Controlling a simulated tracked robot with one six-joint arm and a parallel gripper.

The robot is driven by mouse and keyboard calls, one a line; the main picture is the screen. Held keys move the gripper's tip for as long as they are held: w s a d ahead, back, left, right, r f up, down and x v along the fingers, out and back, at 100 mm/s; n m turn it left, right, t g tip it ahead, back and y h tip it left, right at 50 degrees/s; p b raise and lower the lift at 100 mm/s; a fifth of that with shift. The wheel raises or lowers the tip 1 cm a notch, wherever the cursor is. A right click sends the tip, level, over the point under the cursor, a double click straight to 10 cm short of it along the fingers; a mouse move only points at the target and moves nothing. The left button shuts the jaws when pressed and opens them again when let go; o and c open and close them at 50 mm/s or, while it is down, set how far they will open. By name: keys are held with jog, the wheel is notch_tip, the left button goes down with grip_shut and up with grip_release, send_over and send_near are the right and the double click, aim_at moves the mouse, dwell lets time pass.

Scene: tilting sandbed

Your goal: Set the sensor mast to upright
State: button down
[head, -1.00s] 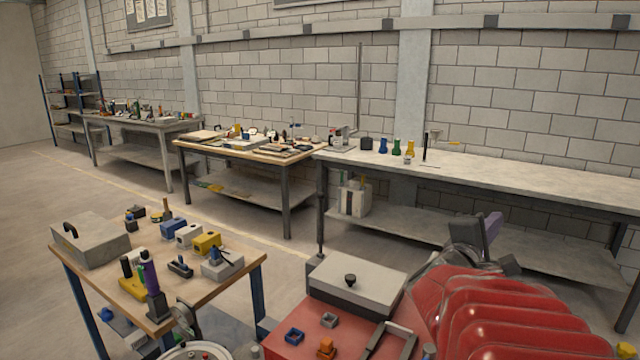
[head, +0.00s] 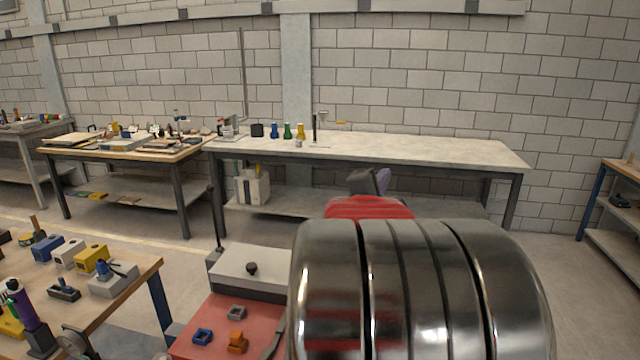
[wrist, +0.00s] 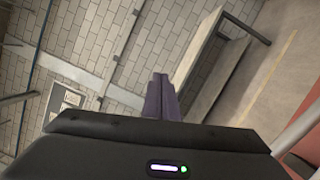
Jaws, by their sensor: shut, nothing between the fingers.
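I cannot make out for sure which thing is the sensor mast. A slim black post (head: 314,128) stands upright on the long pale workbench (head: 430,153) at the back, small in the head view. A pale funnel-like piece and a yellow part are just right of it. My gripper (head: 373,182) shows partly above my red arm cover, with the bench beyond it. In the wrist view its dark purple fingers (wrist: 162,98) are together with nothing between them. It is in the air, apart from the post.
Blue, green and yellow bottles (head: 287,131) stand left of the post. A cluttered wooden table (head: 120,153) is farther left. A near table (head: 135,280) holds several blocks and tools. The right part of the long bench is bare.

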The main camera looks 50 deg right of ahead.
jog(key=shift+s+d+r, duration=0.25)
jog(key=shift+s+d, duration=0.25)
jog(key=shift+d, duration=0.1)
jog(key=shift+s+d+r, duration=0.2)
jog(key=shift+s+d, duration=0.3)
jog(key=shift+d, duration=0.15)
jog(key=shift+s+d+r, duration=0.25)
jog(key=shift+s+d, duration=0.25)
jog(key=shift+d, duration=0.1)
dwell(0.3)
jog(key=s+a+f, duration=0.2)
jog(key=a+f, duration=0.4)
jog(key=a, duration=0.3)
jog(key=shift+s+a+f, duration=0.15)
jog(key=shift+s+a, duration=0.1)
jog(key=shift+s, duration=0.15)
dwell(0.4)
